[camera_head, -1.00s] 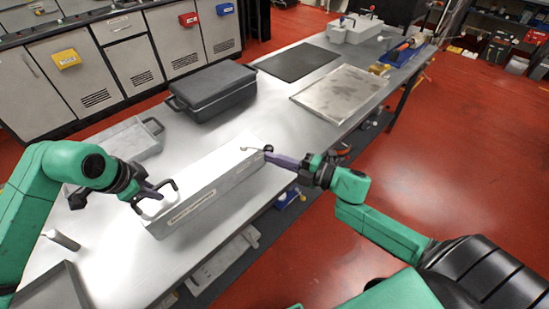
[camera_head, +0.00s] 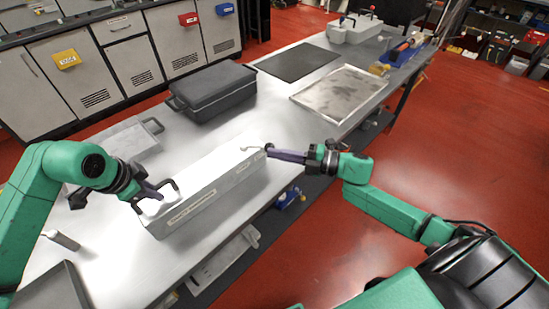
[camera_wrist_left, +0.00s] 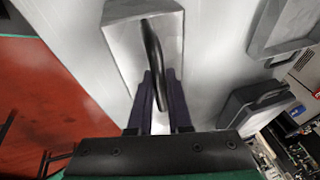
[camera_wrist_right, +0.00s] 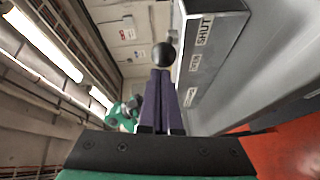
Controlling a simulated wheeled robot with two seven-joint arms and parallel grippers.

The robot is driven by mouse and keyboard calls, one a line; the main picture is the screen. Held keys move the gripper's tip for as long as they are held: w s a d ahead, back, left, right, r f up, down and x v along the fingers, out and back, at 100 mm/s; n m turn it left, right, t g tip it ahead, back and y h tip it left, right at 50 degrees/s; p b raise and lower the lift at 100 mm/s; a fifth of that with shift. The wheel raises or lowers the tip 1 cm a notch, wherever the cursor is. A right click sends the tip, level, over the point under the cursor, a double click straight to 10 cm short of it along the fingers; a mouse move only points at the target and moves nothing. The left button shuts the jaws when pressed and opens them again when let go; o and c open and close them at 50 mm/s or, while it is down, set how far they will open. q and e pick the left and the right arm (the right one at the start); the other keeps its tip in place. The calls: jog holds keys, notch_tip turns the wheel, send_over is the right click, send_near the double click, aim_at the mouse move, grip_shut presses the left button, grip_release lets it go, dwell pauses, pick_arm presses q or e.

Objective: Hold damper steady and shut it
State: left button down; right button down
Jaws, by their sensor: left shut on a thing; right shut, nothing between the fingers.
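The damper is a long grey box (camera_head: 210,196) on the bench, with a label on its side. A black handle (camera_head: 174,184) stands on its near end. My left gripper (camera_head: 157,193) is shut on this handle, which runs between its fingers in the left wrist view (camera_wrist_left: 153,50). A thin lever with a black knob (camera_head: 268,147) is at the far end. My right gripper (camera_head: 272,154) is shut and empty, its tips close to the knob. In the right wrist view the knob (camera_wrist_right: 163,54) is just beyond the fingertips; contact is unclear. A "SHUT" label (camera_wrist_right: 204,30) is on the box.
A dark mat (camera_head: 298,62) and a metal tray (camera_head: 338,92) lie farther along the bench. A dark tray (camera_head: 50,290) is at the near left. Open floor is at right.

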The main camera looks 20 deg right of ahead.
pick_arm(q)
jog(key=shift+f, duration=0.15)
pick_arm(e)
jog(key=w+d+n+g+y, duration=0.1)
jog(key=w+d+n+g, duration=0.1)
jog(key=w+d, duration=0.2)
jog(key=shift+w, duration=0.6)
dwell(0.4)
jog(key=shift+g+y, duration=0.3)
jog(key=s, duration=0.4)
jog(key=shift+s+r, duration=0.15)
jog(key=shift+r, duration=0.2)
pick_arm(q)
jog(key=c, duration=0.8)
grip_release()
jog(key=shift+w, duration=0.1)
jog(key=shift+o, duration=0.2)
pick_arm(e)
jog(key=s+d, duration=0.2)
jog(key=d, duration=0.7)
jog(key=shift+d+r, duration=0.25)
jog(key=shift+d, duration=0.05)
